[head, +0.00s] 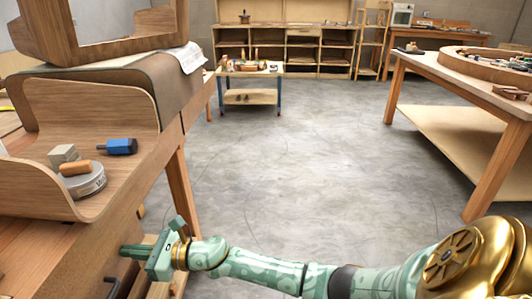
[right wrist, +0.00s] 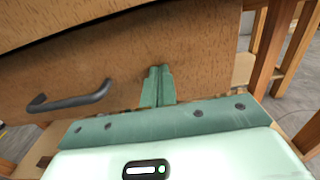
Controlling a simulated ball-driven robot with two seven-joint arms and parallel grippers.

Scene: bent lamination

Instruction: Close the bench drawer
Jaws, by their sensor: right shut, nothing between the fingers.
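The bench drawer (right wrist: 205,55) shows in the right wrist view as a broad brown wooden front below the bench top. Its dark bar handle (right wrist: 70,103) is on the left part of that front. The handle also shows at the lower left of the head view (head: 113,287). My right gripper (head: 124,250) is green, shut and empty, with its fingertips at the drawer front. In the right wrist view the fingers (right wrist: 158,75) point at the front, to the right of the handle. Whether they touch it, and how far the drawer stands out, I cannot tell. My left gripper is not in view.
The wooden bench (head: 40,235) carries a bent wood piece (head: 90,105), a blue-handled tool (head: 118,147) and a round grey tin (head: 83,182). A bench leg (head: 182,195) stands just beyond my right gripper. Another table (head: 465,75) is at right. The grey floor (head: 310,165) between is clear.

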